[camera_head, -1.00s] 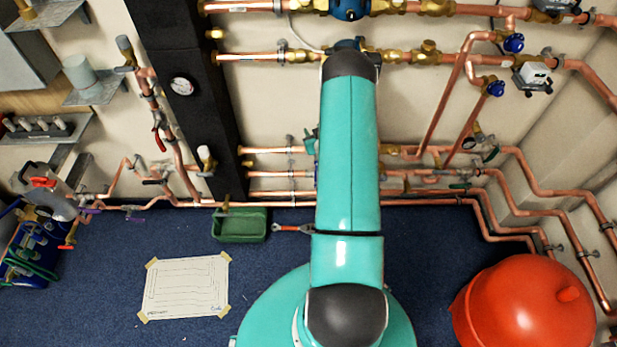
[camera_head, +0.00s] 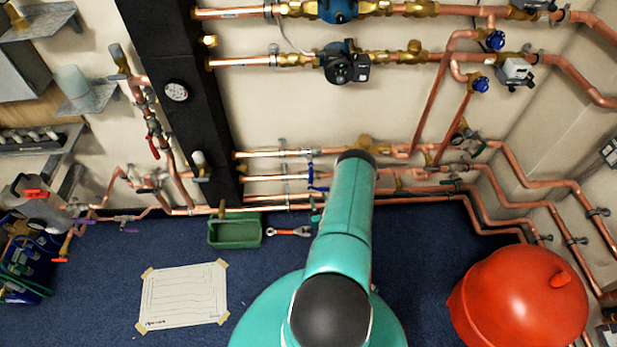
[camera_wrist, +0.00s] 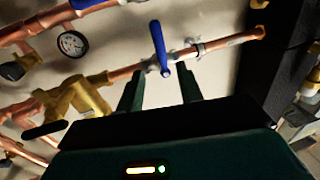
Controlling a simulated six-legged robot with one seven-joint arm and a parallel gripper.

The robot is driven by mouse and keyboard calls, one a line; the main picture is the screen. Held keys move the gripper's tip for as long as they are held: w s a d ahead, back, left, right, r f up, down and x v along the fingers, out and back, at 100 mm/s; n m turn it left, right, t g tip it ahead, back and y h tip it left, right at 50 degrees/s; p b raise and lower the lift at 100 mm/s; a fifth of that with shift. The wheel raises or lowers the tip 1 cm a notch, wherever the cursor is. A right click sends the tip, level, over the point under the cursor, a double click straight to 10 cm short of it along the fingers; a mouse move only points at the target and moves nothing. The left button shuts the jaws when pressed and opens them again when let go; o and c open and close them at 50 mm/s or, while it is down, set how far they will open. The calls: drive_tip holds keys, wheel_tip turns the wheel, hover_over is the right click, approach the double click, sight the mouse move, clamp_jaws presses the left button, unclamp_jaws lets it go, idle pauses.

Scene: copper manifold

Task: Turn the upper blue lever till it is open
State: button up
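The upper blue lever (camera_head: 310,172) sits on a copper pipe just left of my arm in the head view. In the wrist view the blue lever (camera_wrist: 158,42) stands crosswise to its copper pipe, pointing toward the top of the picture. My gripper (camera_wrist: 160,90) shows two dark green fingers spread apart with nothing between them. In the picture the lever's pivot is above the gap between the fingers. I see no clear contact, and the exact distance cannot be told. In the head view my arm hides most of the gripper.
A brass valve (camera_wrist: 75,98) and a gauge (camera_wrist: 72,43) are left of the lever in the wrist view. A black pillar (camera_head: 178,125) stands left of the pipes. A green tray (camera_head: 235,230) and a red tank (camera_head: 520,300) are on the blue floor.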

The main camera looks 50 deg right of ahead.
sight(311, 178)
drive_tip(key=x, duration=1.1)
drive_tip(key=shift+w+d, duration=0.2)
drive_tip(key=shift+w, duration=0.05)
clamp_jaws()
